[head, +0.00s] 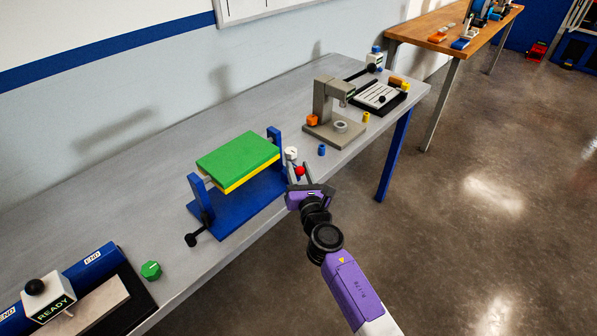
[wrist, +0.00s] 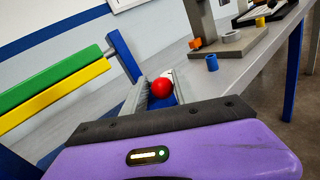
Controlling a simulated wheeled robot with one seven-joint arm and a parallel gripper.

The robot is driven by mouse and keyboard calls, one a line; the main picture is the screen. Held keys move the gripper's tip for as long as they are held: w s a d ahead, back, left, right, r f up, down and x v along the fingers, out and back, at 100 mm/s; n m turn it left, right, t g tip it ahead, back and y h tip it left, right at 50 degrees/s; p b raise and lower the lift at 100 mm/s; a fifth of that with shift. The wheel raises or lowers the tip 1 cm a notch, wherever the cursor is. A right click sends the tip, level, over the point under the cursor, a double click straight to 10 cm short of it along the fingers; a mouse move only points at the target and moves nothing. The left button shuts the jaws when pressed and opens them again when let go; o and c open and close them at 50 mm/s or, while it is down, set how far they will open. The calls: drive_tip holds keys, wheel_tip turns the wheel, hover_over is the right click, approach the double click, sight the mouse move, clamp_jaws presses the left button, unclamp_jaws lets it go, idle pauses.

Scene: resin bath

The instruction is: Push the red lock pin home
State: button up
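The red lock pin (head: 299,171) shows as a round red knob at the right end of the blue fixture (head: 248,209), near the bench's front edge. The wrist view shows the knob (wrist: 162,88) close ahead of my purple gripper. The fixture holds a green and yellow slab (head: 238,160) between two blue uprights. My gripper (head: 299,174) is at the knob, its two grey fingers apart, one on each side of it. I cannot tell whether either finger touches it. The pin's shaft is hidden.
A white knob (head: 291,153) sits just behind the pin. A black-knobbed handle (head: 191,240) sticks out at the fixture's front. A blue peg (head: 321,150) and a grey press (head: 332,110) stand to the right. A green knob (head: 151,270) lies at front left.

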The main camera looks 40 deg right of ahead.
drive_tip(key=shift+o, duration=0.9)
drive_tip(key=v, duration=0.7)
drive_tip(key=shift+s+a, duration=0.2)
drive_tip(key=shift+s, duration=0.15)
